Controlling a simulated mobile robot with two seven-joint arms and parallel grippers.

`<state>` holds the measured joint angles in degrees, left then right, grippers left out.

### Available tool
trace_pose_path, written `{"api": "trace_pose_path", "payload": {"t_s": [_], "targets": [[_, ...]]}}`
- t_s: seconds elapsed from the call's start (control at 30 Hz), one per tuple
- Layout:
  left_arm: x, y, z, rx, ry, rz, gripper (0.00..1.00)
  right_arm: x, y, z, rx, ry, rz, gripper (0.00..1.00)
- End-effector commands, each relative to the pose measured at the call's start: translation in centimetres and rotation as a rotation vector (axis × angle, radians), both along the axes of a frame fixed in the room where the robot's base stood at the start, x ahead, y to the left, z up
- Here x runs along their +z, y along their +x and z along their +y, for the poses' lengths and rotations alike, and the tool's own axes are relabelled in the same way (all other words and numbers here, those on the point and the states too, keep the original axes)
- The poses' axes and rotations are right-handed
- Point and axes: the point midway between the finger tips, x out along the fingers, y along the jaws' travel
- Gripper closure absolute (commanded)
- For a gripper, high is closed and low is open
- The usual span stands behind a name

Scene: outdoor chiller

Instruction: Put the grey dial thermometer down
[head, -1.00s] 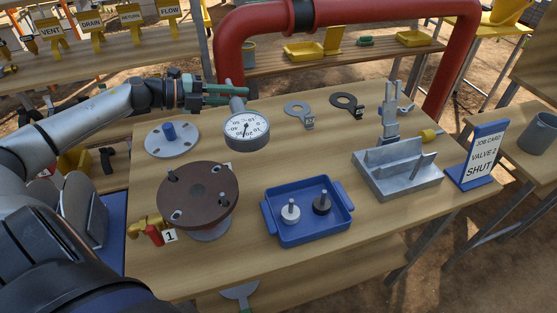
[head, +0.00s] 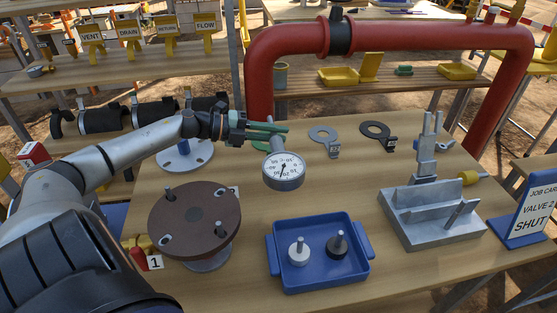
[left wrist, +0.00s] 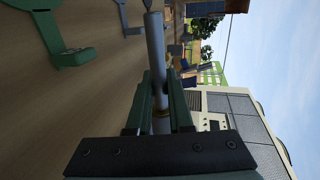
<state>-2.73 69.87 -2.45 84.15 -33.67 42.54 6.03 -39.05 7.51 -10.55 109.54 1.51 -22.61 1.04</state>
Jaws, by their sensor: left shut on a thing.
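The grey dial thermometer (head: 284,171) has a round white face that shows upside down in the head view. My left gripper (head: 279,134) is shut on its grey stem, with the dial hanging toward the head camera. In the left wrist view the stem (left wrist: 155,50) runs between the two green fingers (left wrist: 158,98). The dial hangs over or on the wooden table (head: 350,185), between the brown flange and the grey ring; I cannot tell whether it touches the wood. My right gripper is not in view.
A brown flange (head: 195,218) stands front left, a blue tray (head: 369,281) with two knobs front middle. A metal fixture (head: 432,218) and job card (head: 533,210) stand right. Bare wood lies around the thermometer.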

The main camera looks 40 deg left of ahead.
Motion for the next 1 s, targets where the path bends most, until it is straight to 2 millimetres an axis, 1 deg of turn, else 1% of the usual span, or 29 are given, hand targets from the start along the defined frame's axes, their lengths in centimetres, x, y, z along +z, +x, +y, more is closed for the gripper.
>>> {"api": "trace_pose_path", "payload": {"t_s": [0.03,0.1,0.2,0.37,0.53,0.6,0.77,0.8,1.0], "targets": [[-1.0,0.1,0.0,0.003,-0.006,0.000,1.00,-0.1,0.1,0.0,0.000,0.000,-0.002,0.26],[-2.1,0.1,0.0,0.003,-0.006,-0.001,1.00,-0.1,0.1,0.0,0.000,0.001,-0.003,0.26],[-3.3,0.0,0.0,0.001,-0.003,-0.001,1.00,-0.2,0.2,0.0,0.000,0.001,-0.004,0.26],[-4.5,0.0,0.0,0.002,-0.004,-0.001,1.00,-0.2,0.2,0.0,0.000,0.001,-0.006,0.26],[-6.9,0.1,0.0,0.002,-0.004,-0.001,1.00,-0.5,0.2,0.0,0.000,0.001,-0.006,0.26],[-7.4,0.0,0.0,0.001,-0.003,0.000,1.00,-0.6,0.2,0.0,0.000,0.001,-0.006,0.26],[-7.4,0.0,0.0,0.000,-0.001,0.001,1.00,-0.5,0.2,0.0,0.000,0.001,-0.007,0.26],[-7.5,0.0,0.0,0.000,0.001,0.002,0.78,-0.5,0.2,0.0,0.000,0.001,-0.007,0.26],[-7.5,0.0,0.0,0.000,0.001,0.001,0.55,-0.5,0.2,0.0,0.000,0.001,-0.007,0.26]]}}
